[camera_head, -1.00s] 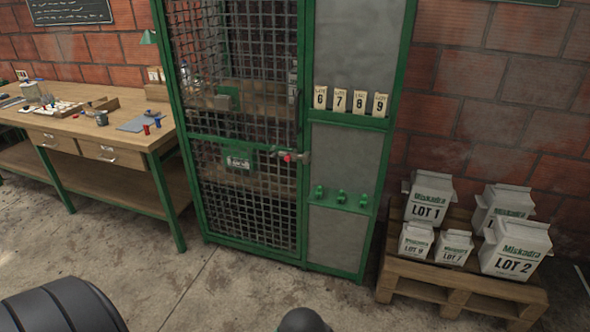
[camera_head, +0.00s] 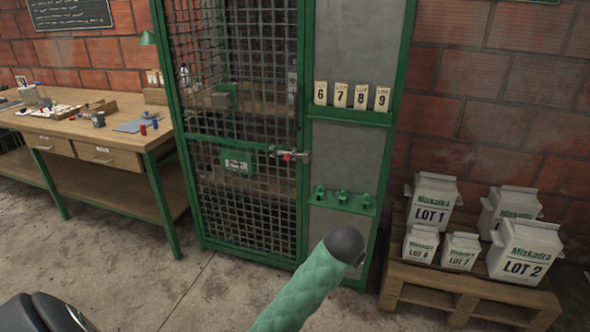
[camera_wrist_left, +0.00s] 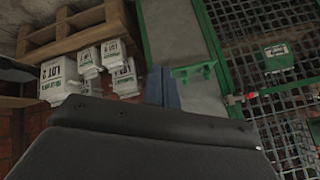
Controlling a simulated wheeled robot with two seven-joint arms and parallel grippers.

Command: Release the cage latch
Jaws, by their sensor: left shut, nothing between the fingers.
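The cage latch (camera_head: 302,156) is a small metal bar with a red end, mounted at the right edge of the mesh cage door (camera_head: 240,210). A green plate with a white label (camera_head: 238,162) is to its left. In the left wrist view the latch (camera_wrist_left: 250,95) shows at the right, with its red end, beside the mesh. My left gripper (camera_wrist_left: 163,88) shows there with its blue-grey fingers together and empty, apart from the latch. Neither gripper's fingers can be made out in the head view. The latch looks to lie across the door edge.
Lot tags (camera_head: 351,95) stand on a green ledge right of the door, above a rail with small green hooks (camera_head: 342,197). A pallet (camera_head: 470,290) with white lot boxes stands at the right. A workbench (camera_head: 110,140) is at the left. Concrete floor is open in front.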

